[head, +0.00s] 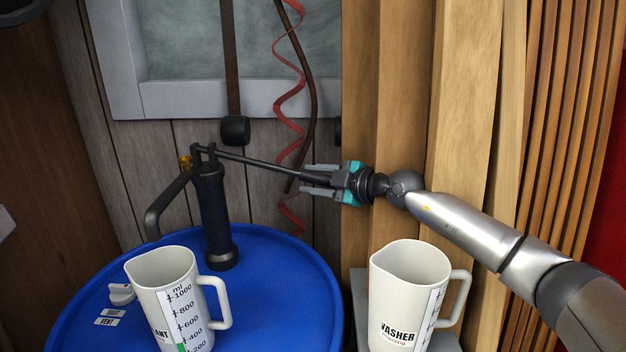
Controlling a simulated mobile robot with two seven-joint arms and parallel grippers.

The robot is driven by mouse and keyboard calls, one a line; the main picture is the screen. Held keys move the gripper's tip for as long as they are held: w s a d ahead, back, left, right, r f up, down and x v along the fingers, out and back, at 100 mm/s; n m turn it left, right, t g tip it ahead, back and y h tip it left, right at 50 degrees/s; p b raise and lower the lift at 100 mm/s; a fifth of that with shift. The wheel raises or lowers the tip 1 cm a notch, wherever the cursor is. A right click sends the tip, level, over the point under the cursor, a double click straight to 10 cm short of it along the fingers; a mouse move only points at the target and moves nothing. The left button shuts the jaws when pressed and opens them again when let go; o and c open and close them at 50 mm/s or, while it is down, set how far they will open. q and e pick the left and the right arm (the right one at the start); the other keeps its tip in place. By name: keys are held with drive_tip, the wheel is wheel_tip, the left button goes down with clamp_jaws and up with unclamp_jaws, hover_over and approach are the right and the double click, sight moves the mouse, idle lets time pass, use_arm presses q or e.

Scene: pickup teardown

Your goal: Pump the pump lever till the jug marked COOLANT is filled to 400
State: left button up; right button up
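The pump (214,215) stands upright on a blue drum, with its spout bending down to the left. Its dark pump lever (262,163) runs right from the pump top and slopes slightly down. My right gripper (318,179) is shut on the lever's far end. The white COOLANT jug (160,285) stands on the drum below the spout, and only "ANT" of its label shows. A green strip (182,348) shows low on its scale, its top close to the 400 mark; I cannot tell exactly where. My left gripper is not in view.
A second white jug (408,270), marked WASHER, stands on a grey support at right, below my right arm. The blue drum top (285,285) has a white cap (121,293) and small labels, one reading VENT. A red coiled hose (291,95) hangs behind the lever.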

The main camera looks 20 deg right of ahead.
clamp_jaws()
idle(1.1)
